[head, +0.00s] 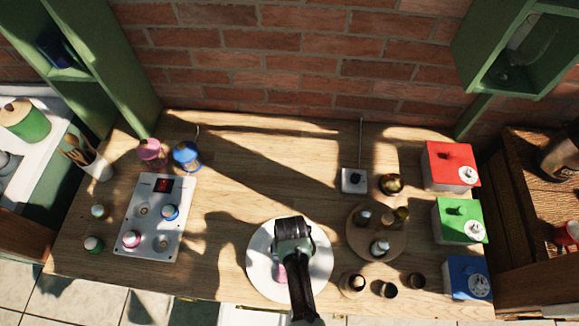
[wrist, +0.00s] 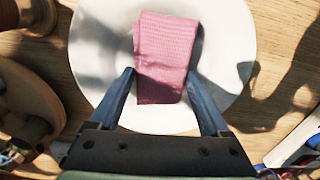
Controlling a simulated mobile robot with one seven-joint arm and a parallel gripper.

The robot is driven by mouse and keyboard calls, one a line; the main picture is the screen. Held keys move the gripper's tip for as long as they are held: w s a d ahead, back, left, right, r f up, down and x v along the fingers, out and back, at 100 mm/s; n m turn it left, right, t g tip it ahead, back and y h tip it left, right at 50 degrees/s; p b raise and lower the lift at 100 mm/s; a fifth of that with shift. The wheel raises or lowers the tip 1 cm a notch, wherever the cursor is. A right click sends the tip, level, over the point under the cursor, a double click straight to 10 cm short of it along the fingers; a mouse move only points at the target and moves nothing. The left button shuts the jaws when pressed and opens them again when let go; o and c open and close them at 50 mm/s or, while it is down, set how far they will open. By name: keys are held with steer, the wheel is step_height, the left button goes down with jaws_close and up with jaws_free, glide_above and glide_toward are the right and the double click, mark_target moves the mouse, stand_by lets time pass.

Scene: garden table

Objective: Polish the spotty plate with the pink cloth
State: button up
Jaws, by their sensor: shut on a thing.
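The white plate (head: 260,265) lies near the front edge of the wooden table; it also fills the upper middle of the wrist view (wrist: 100,45). Greyish patches show on it, but I cannot tell spots from shadow. My gripper (wrist: 160,80) is over the plate, its two fingers on either side of the folded pink cloth (wrist: 165,45) and shut on it. The cloth lies over the plate, and I cannot tell how firmly it touches. In the head view my arm hides most of the cloth and the plate's middle.
A round wooden board (head: 362,240) with small jars stands just right of the plate. Small brown cups (head: 387,289) stand by the front edge. A grey hob panel (head: 160,215) lies to the left. Red (head: 445,160), green (head: 455,212) and blue (head: 462,270) boxes line the right side.

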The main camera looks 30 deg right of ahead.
steer(key=shift+f, duration=0.1)
steer(key=o, duration=0.9)
step_height(320, 180, up, 13)
steer(key=shift+b, duration=0.35)
